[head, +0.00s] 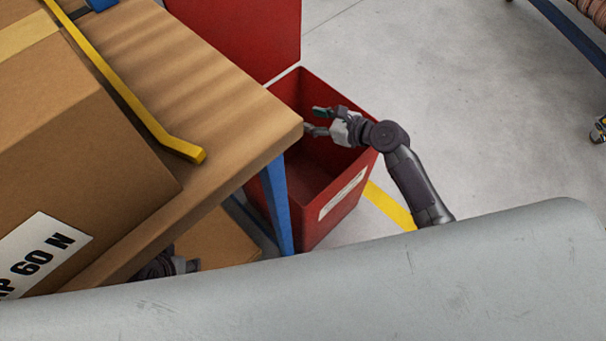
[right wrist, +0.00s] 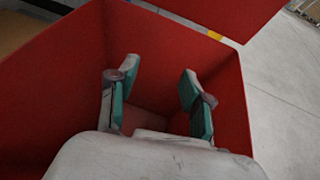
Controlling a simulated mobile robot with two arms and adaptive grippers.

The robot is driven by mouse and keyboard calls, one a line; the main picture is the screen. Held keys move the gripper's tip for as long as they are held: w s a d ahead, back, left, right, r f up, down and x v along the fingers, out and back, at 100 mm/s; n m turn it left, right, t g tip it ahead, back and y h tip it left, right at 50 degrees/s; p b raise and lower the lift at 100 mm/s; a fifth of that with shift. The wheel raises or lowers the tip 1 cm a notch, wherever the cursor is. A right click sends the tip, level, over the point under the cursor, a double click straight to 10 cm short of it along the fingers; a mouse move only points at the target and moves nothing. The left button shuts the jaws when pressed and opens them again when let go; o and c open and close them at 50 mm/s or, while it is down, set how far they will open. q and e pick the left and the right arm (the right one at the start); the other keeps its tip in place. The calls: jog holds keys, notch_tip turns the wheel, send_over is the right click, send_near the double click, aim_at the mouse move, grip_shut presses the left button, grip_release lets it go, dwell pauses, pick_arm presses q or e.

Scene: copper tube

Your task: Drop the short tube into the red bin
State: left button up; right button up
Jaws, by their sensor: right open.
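The red bin (head: 322,228) stands on the floor beside the right end of the table, open at the top, with a white label on its side. It also fills much of the right wrist view (right wrist: 55,85). My right gripper (head: 314,120) is at the bin's mouth, its fingers over the opening. In the right wrist view its two fingers (right wrist: 158,75) are apart with nothing between them. I see no short tube in either view; part of the bin's floor is hidden. A dark part of my left arm shows below the table edge, its fingers not clear.
The wooden table (head: 200,75) with a blue leg (head: 277,205) stands close left of the bin. A large cardboard box (head: 75,130) and a yellow bar (head: 150,122) lie on it.

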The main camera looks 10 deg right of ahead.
jog(key=v, duration=1)
jog(key=shift+s, duration=0.1)
